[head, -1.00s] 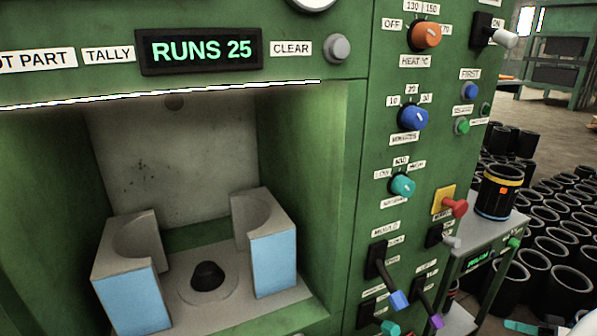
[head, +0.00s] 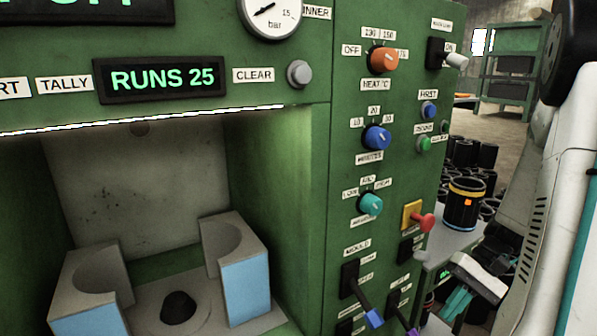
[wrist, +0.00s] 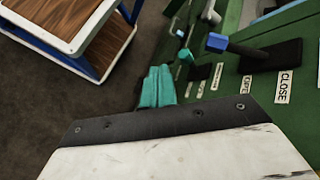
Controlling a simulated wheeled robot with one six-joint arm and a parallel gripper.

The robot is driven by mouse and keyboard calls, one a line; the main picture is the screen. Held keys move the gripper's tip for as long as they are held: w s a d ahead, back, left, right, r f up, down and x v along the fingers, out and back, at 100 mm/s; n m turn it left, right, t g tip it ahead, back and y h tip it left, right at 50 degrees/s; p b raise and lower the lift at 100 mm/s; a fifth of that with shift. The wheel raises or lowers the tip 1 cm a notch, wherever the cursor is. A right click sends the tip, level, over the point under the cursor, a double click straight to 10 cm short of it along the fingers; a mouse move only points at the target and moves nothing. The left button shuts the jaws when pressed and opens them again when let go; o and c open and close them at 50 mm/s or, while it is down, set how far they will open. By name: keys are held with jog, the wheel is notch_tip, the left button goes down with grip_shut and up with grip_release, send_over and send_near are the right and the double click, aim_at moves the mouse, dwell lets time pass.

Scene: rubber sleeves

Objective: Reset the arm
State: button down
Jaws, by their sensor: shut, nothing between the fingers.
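My gripper (head: 457,302) shows at the lower right of the head view, with teal fingers beside the lower part of the green machine panel (head: 345,190). In the wrist view the teal fingers (wrist: 157,87) are together, with nothing between them. They are apart from the blue-tipped lever (wrist: 218,42) in that view. My white arm fills the right edge of the head view. The display (head: 160,80) reads RUNS 25. The mould halves (head: 232,258) stand apart in the open bay, with a dark plug (head: 178,307) between them.
A black sleeve with a yellow band (head: 464,203) stands on a grey stand (head: 450,243). Levers (head: 372,318) and a red knob (head: 424,222) stick out from the panel. A wood-topped cart (wrist: 60,20) is at the upper left of the wrist view, with dark floor (wrist: 50,110) around it.

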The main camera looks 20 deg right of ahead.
jog(key=s+a+r+n+t+h, duration=0.1)
jog(key=a+r+n+h, duration=0.3)
jog(key=a+r, duration=0.4)
jog(key=s+a+r+n+t+h, duration=0.1)
jog(key=s+a+r+n+h, duration=0.2)
jog(key=a+r, duration=0.5)
jog(key=a+n+h, duration=0.1)
jog(key=a+h, duration=0.1)
jog(key=a, duration=0.4)
jog(key=shift+s, duration=0.2)
jog(key=shift+d+r, duration=0.1)
